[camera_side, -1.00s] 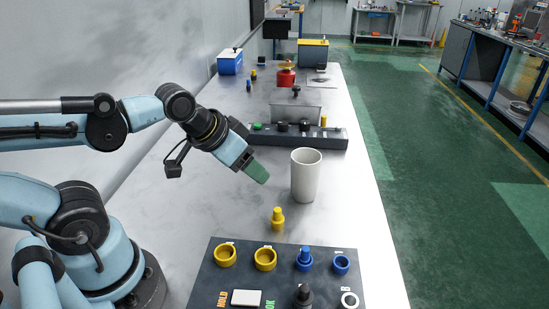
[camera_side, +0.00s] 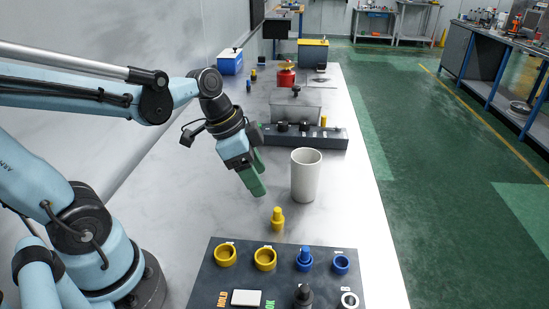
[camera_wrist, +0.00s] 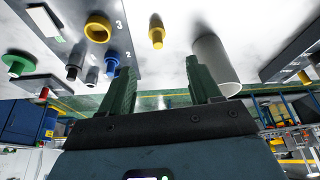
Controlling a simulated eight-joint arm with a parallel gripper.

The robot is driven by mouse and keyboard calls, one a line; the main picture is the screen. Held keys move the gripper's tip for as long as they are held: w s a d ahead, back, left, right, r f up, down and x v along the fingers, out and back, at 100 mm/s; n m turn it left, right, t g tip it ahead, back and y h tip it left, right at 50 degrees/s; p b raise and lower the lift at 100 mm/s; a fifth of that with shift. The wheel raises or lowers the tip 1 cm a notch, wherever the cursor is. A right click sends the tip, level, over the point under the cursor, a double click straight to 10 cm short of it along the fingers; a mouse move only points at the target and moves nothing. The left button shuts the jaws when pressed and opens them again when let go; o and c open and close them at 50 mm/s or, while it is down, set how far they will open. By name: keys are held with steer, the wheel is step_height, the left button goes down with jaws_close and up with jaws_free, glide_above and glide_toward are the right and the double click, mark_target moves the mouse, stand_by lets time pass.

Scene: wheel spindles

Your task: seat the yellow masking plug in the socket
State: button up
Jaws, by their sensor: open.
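The yellow masking plug (camera_side: 277,219) stands upright on the metal table, just beyond the dark panel (camera_side: 210,275). It also shows in the wrist view (camera_wrist: 157,32), beyond and between my fingers. The panel carries two yellow ring sockets, a left one (camera_side: 225,254) and a right one (camera_side: 265,258); both look empty. One yellow socket also shows in the wrist view (camera_wrist: 98,28). My gripper (camera_side: 258,178) has green fingers, is open and empty, and is above the table, up and to the left of the plug. It also shows in the wrist view (camera_wrist: 160,85).
A white cup (camera_side: 306,175) stands close to the right of my gripper. The panel also holds a blue plug (camera_side: 304,259), a blue socket (camera_side: 341,264), a black knob (camera_side: 303,295) and a white ring (camera_side: 349,300). A grey rack (camera_side: 330,138) lies behind the cup.

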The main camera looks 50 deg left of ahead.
mark_target(277, 209)
steer(key=shift+d+x, duration=0.2)
steer(key=shift+x, duration=5.2)
steer(key=shift+s, duration=0.1)
steer(key=c, duration=1.1)
steer(key=shift+r, duration=0.15)
